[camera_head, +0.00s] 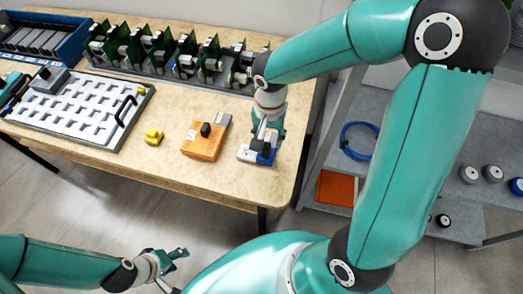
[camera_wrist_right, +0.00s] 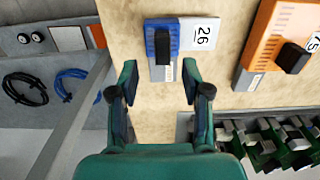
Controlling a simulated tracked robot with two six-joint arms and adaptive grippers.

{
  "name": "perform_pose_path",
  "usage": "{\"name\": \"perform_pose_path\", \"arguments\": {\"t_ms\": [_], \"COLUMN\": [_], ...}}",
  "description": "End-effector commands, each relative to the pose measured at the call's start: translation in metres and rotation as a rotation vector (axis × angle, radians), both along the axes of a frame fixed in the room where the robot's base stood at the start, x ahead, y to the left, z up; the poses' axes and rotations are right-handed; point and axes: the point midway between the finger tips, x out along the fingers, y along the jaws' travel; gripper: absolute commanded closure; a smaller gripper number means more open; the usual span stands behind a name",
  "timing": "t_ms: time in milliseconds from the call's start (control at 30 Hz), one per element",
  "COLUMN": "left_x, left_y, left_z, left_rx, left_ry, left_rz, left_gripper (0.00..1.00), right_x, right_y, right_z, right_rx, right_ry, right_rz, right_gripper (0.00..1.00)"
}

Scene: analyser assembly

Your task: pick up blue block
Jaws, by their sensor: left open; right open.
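The blue block (camera_head: 265,156) lies on the wooden table near its right corner, partly hidden by my right gripper (camera_head: 268,133). In the right wrist view the blue block (camera_wrist_right: 152,44) has a black knob, a white label reading 26 and a grey end. My right gripper (camera_wrist_right: 161,82) is open there, with its fingers pointing toward the block. The grey end lies between the fingertips in the picture; I see no contact. My left gripper (camera_head: 173,270) is open and empty, low in front of the table.
An orange block (camera_head: 200,146) with a black knob lies left of the blue one, then a small yellow piece (camera_head: 153,137). A white slotted tray (camera_head: 75,118) is further left. A rack of green boards (camera_head: 160,52) runs along the back. A grey shelf (camera_head: 375,105) stands at right.

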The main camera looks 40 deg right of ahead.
Motion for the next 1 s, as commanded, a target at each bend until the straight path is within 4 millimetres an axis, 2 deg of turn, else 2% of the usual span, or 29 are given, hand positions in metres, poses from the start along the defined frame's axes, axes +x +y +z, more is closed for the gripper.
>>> {"name": "perform_pose_path", "arguments": {"t_ms": [333, 633, 667, 933, 1000], "left_x": [0.0, 0.0, 0.0, 0.0, 0.0], "left_y": [0.0, 0.0, 0.0, 0.0, 0.0], "left_z": [0.007, 0.007, 0.007, 0.007, 0.007], "left_rx": [0.0, 0.0, 0.0, 0.0, 0.0], "left_ry": [0.0, 0.0, 0.0, 0.0, 0.0], "left_rz": [0.0, 0.0, 0.0, 0.0, 0.0], "left_gripper": [0.5, 0.5, 0.5, 0.5, 0.5], "right_x": [0.002, 0.002, 0.002, 0.002, 0.002], "right_y": [0.001, 0.001, 0.001, 0.001, 0.001], "right_z": [-0.044, -0.05, -0.05, -0.05, -0.049], "right_rx": [0.0, 0.001, 0.001, 0.0, 0.0], "right_ry": [0.004, -0.001, -0.001, 0.0, 0.0], "right_rz": [0.001, 0.0, 0.0, 0.0, 0.0], "right_gripper": [0.52, 0.52, 0.54, 0.99, 1.0]}}
